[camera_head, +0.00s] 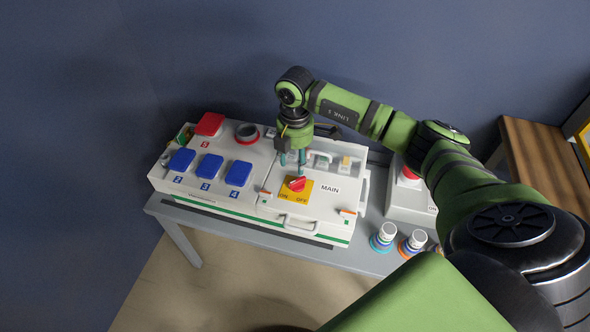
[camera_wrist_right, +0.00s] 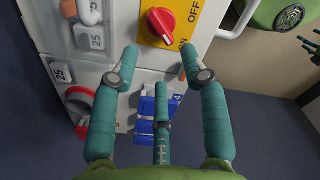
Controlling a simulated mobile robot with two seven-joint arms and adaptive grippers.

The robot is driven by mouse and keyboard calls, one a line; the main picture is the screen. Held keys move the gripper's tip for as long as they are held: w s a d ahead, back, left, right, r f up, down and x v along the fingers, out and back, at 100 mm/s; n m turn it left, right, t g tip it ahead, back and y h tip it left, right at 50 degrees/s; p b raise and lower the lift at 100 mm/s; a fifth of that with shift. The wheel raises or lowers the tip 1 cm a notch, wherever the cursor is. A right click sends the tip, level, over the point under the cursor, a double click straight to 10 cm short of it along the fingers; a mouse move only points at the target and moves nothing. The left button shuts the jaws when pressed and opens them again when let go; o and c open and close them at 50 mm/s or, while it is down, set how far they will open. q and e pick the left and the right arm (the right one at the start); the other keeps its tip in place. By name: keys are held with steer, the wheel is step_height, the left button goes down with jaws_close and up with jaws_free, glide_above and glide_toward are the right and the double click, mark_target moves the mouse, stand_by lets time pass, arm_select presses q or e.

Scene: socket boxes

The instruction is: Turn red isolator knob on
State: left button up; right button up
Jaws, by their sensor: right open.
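The red isolator knob (camera_head: 296,183) sits on a yellow plate (camera_head: 307,190) marked ON and OFF, beside the word MAIN on the white socket box. In the right wrist view the knob (camera_wrist_right: 160,25) shows close up, its grip slanting towards the lower right, near the ON lettering. My right gripper (camera_head: 293,158) points down just above and behind the knob. Its teal fingers (camera_wrist_right: 159,60) are spread and empty, with the knob lying beyond the gap between the two front tips. I see no contact with the knob.
The white box (camera_head: 215,201) carries blue socket covers (camera_head: 210,166), a red cover (camera_head: 209,124) and a handle at its front (camera_head: 298,224). A second box with a red button (camera_head: 411,173) and several plugs (camera_head: 384,236) stand to the right on the grey table (camera_head: 250,232).

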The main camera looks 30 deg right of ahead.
steer(key=shift+r, duration=2.35)
steer(key=shift+a+f, duration=0.1)
